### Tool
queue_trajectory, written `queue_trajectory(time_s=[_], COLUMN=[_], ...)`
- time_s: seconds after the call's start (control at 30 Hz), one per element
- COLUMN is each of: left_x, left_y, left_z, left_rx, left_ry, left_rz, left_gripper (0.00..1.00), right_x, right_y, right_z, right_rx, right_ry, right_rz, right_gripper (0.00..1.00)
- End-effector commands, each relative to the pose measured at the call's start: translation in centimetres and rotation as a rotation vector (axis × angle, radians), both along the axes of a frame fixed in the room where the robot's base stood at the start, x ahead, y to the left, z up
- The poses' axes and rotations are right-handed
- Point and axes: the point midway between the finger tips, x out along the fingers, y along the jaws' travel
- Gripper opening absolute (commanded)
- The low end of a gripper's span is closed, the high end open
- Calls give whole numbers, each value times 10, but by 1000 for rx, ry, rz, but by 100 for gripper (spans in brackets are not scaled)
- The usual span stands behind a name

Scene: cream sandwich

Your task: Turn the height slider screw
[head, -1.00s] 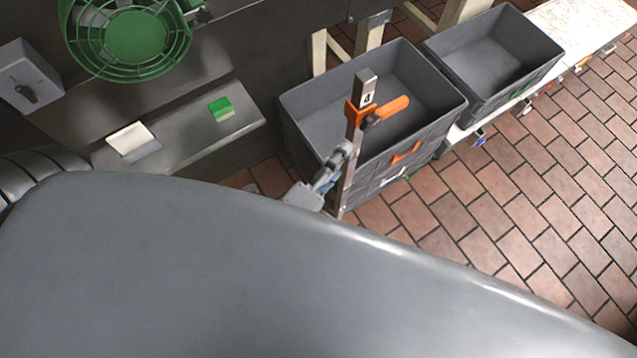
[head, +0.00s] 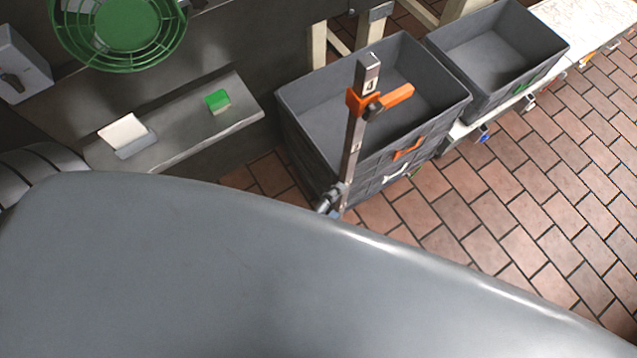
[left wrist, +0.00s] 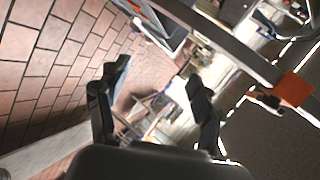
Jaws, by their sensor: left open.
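The height slider is an orange clamp (head: 358,103) on an upright metal bar (head: 351,150), with an orange arm reaching right. A small dark screw (head: 372,107) sits on it. In the left wrist view the orange slider (left wrist: 294,89) is at the right edge, with the dark screw (left wrist: 263,98) beside it. My left gripper (left wrist: 158,75) is open and empty, its black fingers apart and left of the slider. In the head view only a bit of my left gripper (head: 329,199) shows, low by the bar and below the slider; the foreground hides the rest. My right gripper is out of view.
Grey crates stand behind the bar, one large (head: 290,95) and another (head: 550,50) to its right. A grey ledge (head: 185,130) holds a green-and-white block (head: 217,101) and a white piece (head: 123,132). A green round guard (head: 120,35) is above. Brick floor (head: 520,210) is clear at right.

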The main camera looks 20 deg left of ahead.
Motion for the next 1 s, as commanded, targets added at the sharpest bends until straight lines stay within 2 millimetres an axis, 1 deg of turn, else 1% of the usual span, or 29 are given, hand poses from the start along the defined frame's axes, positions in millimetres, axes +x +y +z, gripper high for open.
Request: queue_trajectory(time_s=[0.03, 0.37, 0.6, 0.8, 0.9, 1.0], left_x=[-1, -11, -20, -28, -30, -32], left_y=[1, 6, 13, 19, 21, 22], left_z=[-13, -78, -125, -155, -165, -171], left_rx=[-8, -73, -117, -149, -159, -167], left_ry=[19, 134, 220, 278, 298, 310], left_rz=[6, 56, 104, 141, 155, 165], left_gripper=[67, 67, 67, 67, 67, 67], right_x=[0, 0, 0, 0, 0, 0], right_y=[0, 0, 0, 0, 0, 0], right_z=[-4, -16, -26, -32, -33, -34], right_rx=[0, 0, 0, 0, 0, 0], right_ry=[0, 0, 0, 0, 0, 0], right_rz=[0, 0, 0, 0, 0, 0], right_gripper=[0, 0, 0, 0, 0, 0])
